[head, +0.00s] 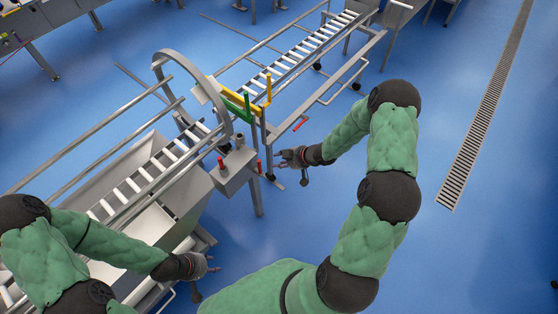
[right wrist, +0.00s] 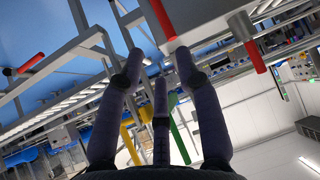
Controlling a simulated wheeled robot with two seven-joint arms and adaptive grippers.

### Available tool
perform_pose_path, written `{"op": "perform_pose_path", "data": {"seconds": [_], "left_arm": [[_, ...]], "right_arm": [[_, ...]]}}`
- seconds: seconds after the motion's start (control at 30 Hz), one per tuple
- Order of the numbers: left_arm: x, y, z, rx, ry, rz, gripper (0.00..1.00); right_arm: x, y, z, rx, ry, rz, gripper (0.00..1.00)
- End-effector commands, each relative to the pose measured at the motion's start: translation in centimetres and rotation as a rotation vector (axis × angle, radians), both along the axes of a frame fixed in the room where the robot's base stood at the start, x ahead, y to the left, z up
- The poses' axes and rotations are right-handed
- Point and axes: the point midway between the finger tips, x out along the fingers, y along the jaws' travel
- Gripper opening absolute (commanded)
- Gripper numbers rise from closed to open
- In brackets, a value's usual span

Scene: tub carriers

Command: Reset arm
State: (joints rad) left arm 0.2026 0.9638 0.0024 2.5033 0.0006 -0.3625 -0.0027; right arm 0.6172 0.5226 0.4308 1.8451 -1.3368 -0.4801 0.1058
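My right gripper (head: 287,160) is in the middle of the head view, over the blue floor just right of the grey control box. Its dark fingers are spread with nothing between them, as the right wrist view (right wrist: 160,62) also shows. A red handle (right wrist: 163,20) lies beyond the fingertips there; I cannot tell the exact gap. My left gripper (head: 211,264) is at the lower middle, beside the lower conveyor's side. Its fingers look spread and empty, with one pointing down. No object is held.
A roller conveyor (head: 313,44) runs diagonally, with a round metal hoop (head: 229,112) over it. Yellow (head: 268,90) and green (head: 247,106) levers and the grey control box (head: 233,171) stand near my right gripper. Blue floor (head: 450,100) is open at right, with a drain grate (head: 487,103).

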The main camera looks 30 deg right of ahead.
Motion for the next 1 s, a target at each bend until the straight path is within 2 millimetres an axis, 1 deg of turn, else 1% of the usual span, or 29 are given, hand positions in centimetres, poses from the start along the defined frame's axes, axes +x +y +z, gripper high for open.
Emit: {"op": "perform_pose_path", "data": {"seconds": [0.37,0.47,0.57,0.6,0.67,0.7,0.77,0.8,0.87,0.9,0.97,1.0], "left_arm": [[0.0,0.0,0.0,0.000,0.000,0.000,0.40],[0.0,0.0,0.0,0.000,0.000,0.000,0.40],[0.0,0.0,0.0,0.000,0.000,0.000,0.40],[0.0,0.0,0.0,0.000,0.000,0.000,0.40],[0.0,0.0,0.0,0.000,0.000,0.000,0.40],[0.0,0.0,0.0,0.000,0.000,0.000,0.40],[0.0,0.0,0.0,0.000,0.000,0.000,0.40],[0.0,0.0,0.0,0.000,0.000,0.000,0.40],[0.0,0.0,0.0,0.000,0.000,0.000,0.40],[0.0,0.0,0.0,0.000,0.000,0.000,0.40],[0.0,0.0,0.0,0.000,0.000,0.000,0.40],[0.0,0.0,0.0,0.000,0.000,0.000,0.40]], "right_arm": [[0.0,0.2,-0.1,0.002,0.003,-0.002,0.35],[-0.3,1.3,-0.4,0.026,0.027,-0.022,0.35],[-1.1,3.9,-1.3,0.076,0.090,-0.072,0.35],[-1.6,5.2,-1.7,0.100,0.127,-0.099,0.35],[-2.7,7.3,-2.5,0.136,0.190,-0.147,0.35],[-3.6,8.6,-3.0,0.157,0.237,-0.181,0.35],[-5.2,10.6,-3.7,0.182,0.310,-0.230,0.35],[-6.4,11.7,-4.2,0.195,0.361,-0.263,0.35],[-8.3,13.4,-4.8,0.209,0.437,-0.311,0.35],[-9.7,14.5,-5.2,0.214,0.490,-0.345,0.35],[-11.9,15.9,-5.8,0.216,0.569,-0.392,0.35],[-13.4,16.7,-6.0,0.213,0.619,-0.423,0.35]]}}
